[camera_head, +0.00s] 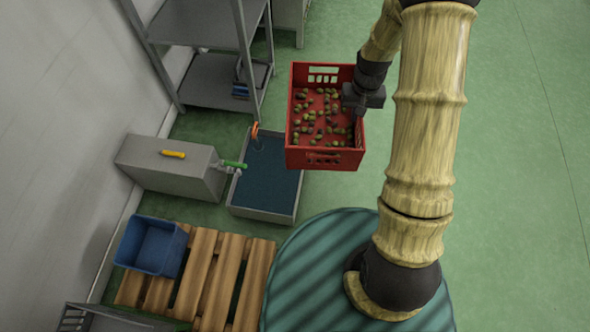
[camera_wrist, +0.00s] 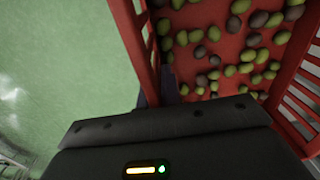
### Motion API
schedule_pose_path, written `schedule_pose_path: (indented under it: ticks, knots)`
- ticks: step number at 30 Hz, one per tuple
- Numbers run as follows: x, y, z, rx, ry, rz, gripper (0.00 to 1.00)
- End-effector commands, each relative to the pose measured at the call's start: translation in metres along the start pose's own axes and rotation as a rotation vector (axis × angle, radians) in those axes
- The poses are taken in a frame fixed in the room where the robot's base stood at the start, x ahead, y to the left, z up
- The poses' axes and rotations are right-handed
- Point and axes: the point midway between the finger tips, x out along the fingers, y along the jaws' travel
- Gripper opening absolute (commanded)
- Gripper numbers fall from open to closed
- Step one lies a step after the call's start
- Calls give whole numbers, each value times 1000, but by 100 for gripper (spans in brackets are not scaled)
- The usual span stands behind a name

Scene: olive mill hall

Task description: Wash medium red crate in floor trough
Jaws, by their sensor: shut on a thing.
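The red crate (camera_head: 325,159) is held up in the head view, with several green and dark olives lying loose on its floor. My gripper (camera_head: 361,103) is shut on the crate's right wall. In the wrist view the crate wall (camera_wrist: 131,40) runs up from my gripper (camera_wrist: 152,95), with olives on the crate floor to its right. The fingertips are mostly hidden behind the wrist housing. The floor trough (camera_head: 265,214) is a grey basin with dark blue water, to the left of and below the crate in the head view. The crate overlaps the trough's upper right edge in the picture.
A grey box (camera_head: 150,172) with a yellow handle stands left of the trough. A green-handled thing (camera_head: 234,165) lies at the trough's left rim. A blue crate (camera_head: 151,247) stands on a wooden pallet (camera_head: 230,281). A metal shelf (camera_head: 205,77) stands behind. Green floor at right is clear.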

Motion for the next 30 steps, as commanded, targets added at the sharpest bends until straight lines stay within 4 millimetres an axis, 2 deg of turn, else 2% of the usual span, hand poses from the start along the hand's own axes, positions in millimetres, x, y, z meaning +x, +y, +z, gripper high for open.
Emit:
schedule_pose_path:
  ticks: [5,8,19,30]
  knots:
    - [25,-9,-5,3,0,-2,0]
    - [52,-20,-9,7,-2,-3,0]
    - [170,-66,-29,44,-2,-7,0]
    - [288,-112,-39,82,-3,-7,0]
